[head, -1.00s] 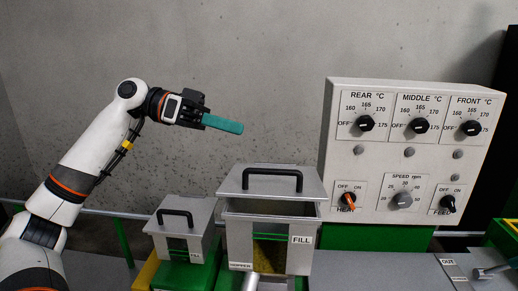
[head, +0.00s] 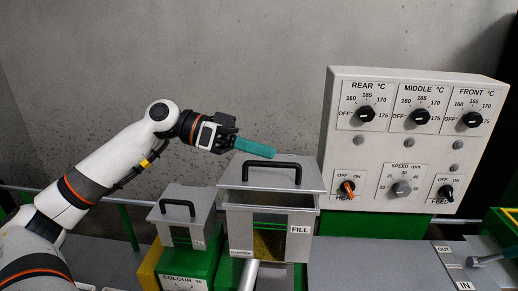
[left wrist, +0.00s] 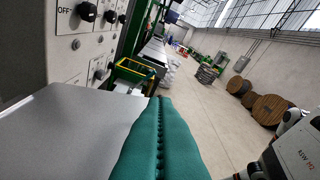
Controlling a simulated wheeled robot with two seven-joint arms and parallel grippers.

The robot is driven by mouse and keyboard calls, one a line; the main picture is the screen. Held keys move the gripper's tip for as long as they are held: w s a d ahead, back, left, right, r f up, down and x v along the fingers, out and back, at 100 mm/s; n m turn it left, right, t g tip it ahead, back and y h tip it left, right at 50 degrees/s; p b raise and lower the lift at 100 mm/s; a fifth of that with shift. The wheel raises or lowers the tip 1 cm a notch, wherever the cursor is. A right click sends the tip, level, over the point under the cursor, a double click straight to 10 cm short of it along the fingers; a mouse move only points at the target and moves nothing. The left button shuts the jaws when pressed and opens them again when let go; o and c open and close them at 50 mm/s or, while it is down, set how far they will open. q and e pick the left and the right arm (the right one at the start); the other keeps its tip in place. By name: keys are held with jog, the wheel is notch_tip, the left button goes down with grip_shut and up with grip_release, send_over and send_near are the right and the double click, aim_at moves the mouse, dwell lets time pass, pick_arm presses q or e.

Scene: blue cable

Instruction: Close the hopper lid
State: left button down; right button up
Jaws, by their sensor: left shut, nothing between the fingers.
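The hopper (head: 240,228) is a grey metal box marked FILL, with a window in its front, in the middle of the head view. Its grey lid (head: 311,176) carries a black bar handle (head: 271,164) and stands tilted open, with a dark gap under its front edge. My left gripper (head: 257,149) has long teal fingers, shut and empty, at the lid's upper back edge. I cannot tell whether they touch it. In the left wrist view the fingers (left wrist: 158,135) lie together beside a grey plate (left wrist: 70,130), which looks like the lid. My right gripper is out of view.
A smaller grey box (head: 185,230) with a handled lid stands left of the hopper on a green base. A white control panel (head: 400,150) with several knobs rises close behind and right.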

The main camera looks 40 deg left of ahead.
aim_at(244, 169)
pick_arm(q)
jog(key=f+b, duration=0.1)
jog(key=b, duration=0.1)
jog(key=s+f+m+b, duration=0.1)
jog(key=b, duration=0.1)
jog(key=f+b, duration=0.1)
jog(key=b, duration=0.1)
jog(key=shift+s+d+f+m+t, duration=0.2)
jog(key=shift+d+f+m+t, duration=0.1)
jog(key=shift+d, duration=0.1)
jog(key=shift+s+f+b, duration=0.1)
jog(key=shift+f+b, duration=0.1)
jog(key=shift+b, duration=0.25)
jog(key=shift+d, duration=0.1)
